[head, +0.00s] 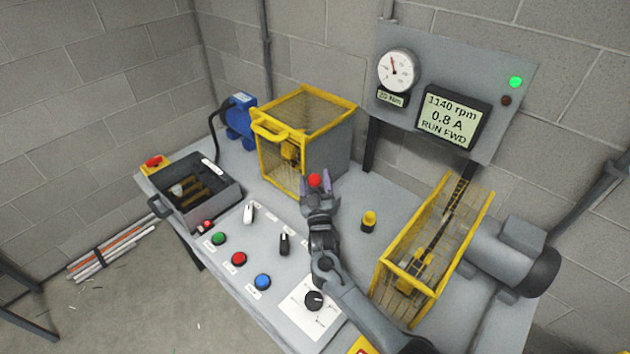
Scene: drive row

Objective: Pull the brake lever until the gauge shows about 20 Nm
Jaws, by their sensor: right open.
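The round white gauge (396,72) hangs on the grey panel at the back. Its needle points up and slightly left; the small readout (390,98) under it ends in Nm, but its digits are too small to read surely. A red ball knob (314,180), which looks like the brake lever's top, shows in front of the yellow mesh cage. My right gripper (316,187) is open, with its two fingertips on either side of the knob. I cannot tell whether they touch it. The lever's shaft is hidden behind the gripper. My left gripper is not in view.
The yellow cage (308,105) stands behind the knob, and a second yellow guard (408,292) is at right beside a grey motor (515,255). A display (453,117) reads 1140 rpm, 0.8 A, RUN FWD. Green (219,238), red (238,258) and blue (262,281) buttons sit at front left.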

